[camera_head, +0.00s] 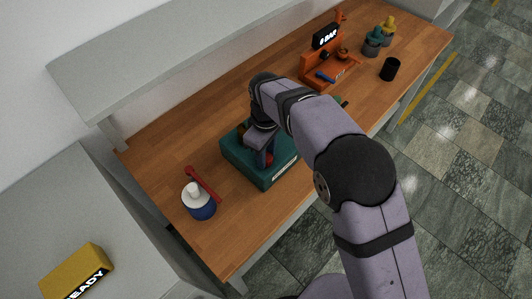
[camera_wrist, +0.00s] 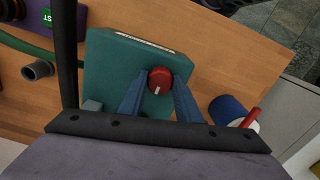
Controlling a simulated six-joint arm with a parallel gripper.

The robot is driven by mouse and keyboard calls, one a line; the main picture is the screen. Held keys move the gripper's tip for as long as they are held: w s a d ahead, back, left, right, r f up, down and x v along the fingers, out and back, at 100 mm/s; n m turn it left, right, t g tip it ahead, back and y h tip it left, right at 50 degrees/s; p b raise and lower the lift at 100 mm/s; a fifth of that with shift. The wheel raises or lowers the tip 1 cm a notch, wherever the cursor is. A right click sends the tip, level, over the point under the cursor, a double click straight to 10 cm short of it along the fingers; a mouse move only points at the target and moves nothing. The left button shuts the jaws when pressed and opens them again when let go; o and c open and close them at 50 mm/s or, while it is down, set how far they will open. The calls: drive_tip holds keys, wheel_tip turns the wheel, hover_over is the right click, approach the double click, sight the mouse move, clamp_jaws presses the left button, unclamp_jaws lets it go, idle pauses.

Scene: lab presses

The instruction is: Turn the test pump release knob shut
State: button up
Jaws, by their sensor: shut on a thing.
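The test pump is a teal box (camera_head: 240,166) on the wooden bench, and its top fills the middle of the wrist view (camera_wrist: 120,65). A red release knob (camera_wrist: 160,80) with a white mark sits on the box; the mark points toward the bottom of the wrist view. My gripper (camera_wrist: 160,84) is over the box with its two blue fingers on either side of the knob, shut on it.
A blue and white container (camera_head: 199,204) with a red bar (camera_head: 203,185) stands left of the box. A grey shelf (camera_head: 190,45) runs along the wall.

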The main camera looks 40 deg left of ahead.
drive_tip(key=shift+a+r+n, duration=0.1)
drive_tip(key=shift+r+n, duration=0.05)
drive_tip(key=shift+n, duration=0.15)
drive_tip(key=o, duration=1.1)
drive_tip(key=shift+c, duration=0.2)
drive_tip(key=shift+r+b, duration=1.25)
drive_tip(key=shift+r, duration=2.35)
